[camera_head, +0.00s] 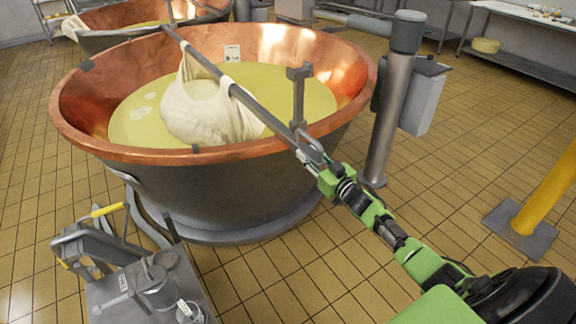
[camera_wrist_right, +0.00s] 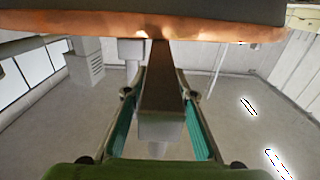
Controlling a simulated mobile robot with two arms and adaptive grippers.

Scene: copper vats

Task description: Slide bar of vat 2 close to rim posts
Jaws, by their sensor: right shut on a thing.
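The copper vat (camera_head: 75,105) holds yellow liquid, with a white cloth bundle (camera_head: 205,105) hung from a grey bar (camera_head: 235,88). The bar slants across the vat from the far rim to beyond the near right rim. A grey post with a wider top (camera_head: 298,90) stands at the near right rim, beside the bar; I cannot tell whether they touch. My right gripper (camera_head: 318,162) is shut on the bar's near end, outside the rim. In the right wrist view the bar (camera_wrist_right: 160,100) lies between the two fingers (camera_wrist_right: 160,125), below the copper rim (camera_wrist_right: 215,32). My left gripper is not in view.
A grey column (camera_head: 390,115) with a box (camera_head: 423,95) stands right of the vat. A yellow post (camera_head: 550,190) is at the far right. Grey equipment with a yellow handle (camera_head: 108,210) stands at the lower left. Another copper vat (camera_head: 115,18) is behind.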

